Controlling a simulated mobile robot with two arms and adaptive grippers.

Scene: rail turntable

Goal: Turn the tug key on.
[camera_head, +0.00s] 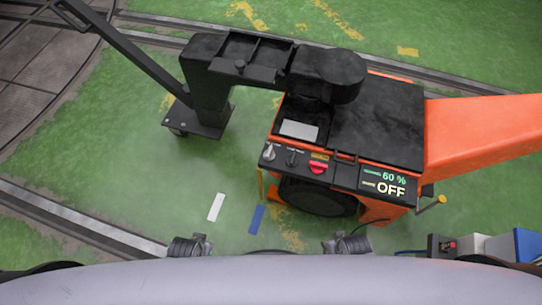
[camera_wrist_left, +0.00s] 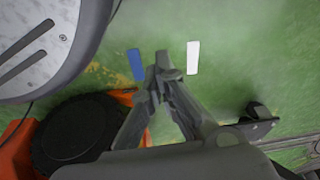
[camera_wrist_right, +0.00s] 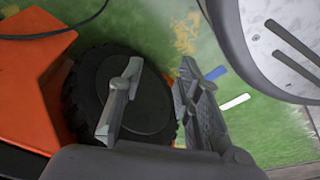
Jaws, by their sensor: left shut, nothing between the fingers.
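The tug (camera_head: 450,125) is an orange and black machine in the middle and right of the head view. Its control panel (camera_head: 338,172) faces me. A small silver switch that looks like the key (camera_head: 269,153) sits at the panel's left end, beside a dark knob (camera_head: 292,158) and a red knob (camera_head: 318,166). The display (camera_head: 385,182) reads 60 % and OFF. My left gripper (camera_wrist_left: 160,70) is shut and empty over the floor. My right gripper (camera_wrist_right: 158,68) is open and empty, with the tug's wheel (camera_wrist_right: 148,105) behind it. Both are low in the head view, apart from the panel.
A black arm with a wheeled foot (camera_head: 200,122) extends left from the tug. A white strip (camera_head: 216,207) and a blue strip (camera_head: 256,219) lie on the green floor. Rails run behind and at lower left. A box with a red switch (camera_head: 447,246) stands at lower right.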

